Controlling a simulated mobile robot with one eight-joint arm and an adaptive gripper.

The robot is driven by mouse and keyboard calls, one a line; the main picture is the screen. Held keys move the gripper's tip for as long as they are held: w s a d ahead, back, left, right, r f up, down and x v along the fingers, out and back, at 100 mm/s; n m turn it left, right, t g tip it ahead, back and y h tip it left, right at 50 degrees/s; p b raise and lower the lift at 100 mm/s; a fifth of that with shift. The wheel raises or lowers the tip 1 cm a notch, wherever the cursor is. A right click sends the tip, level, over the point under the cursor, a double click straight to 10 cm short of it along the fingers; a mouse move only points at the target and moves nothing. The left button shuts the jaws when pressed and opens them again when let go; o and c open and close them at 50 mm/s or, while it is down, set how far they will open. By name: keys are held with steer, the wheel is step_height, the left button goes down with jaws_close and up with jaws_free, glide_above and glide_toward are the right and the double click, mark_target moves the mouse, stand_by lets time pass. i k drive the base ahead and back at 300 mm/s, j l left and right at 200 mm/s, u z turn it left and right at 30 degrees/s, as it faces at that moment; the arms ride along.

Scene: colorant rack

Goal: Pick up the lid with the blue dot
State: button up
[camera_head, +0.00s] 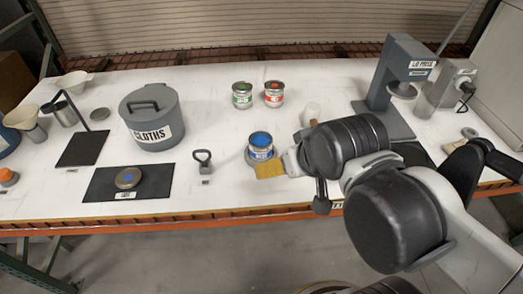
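The lid with the blue dot (128,177) is a round grey-brown disc with a blue spot at its centre. It lies flat on a black labelled mat (98,186) at the front left of the table. My gripper (308,162) is at the end of my arm, right of the blue paint can, well to the right of the lid and apart from it. My wrist hides most of it, so I cannot tell whether its fingers are open.
A blue can (260,146) and yellow brush bristles (270,170) are beside my wrist. A hooked tool (203,160) stands between lid and can. A grey cloths bin (152,118) stands behind the lid.

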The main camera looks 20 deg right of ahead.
mark_target(129, 178)
steer(key=i+j+z, duration=0.1)
steer(key=j, duration=0.25)
steer(key=i+j+z, duration=0.1)
steer(key=j, duration=0.3)
steer(key=i+j+z, duration=0.1)
steer(key=j, duration=0.3)
steer(key=i, duration=0.05)
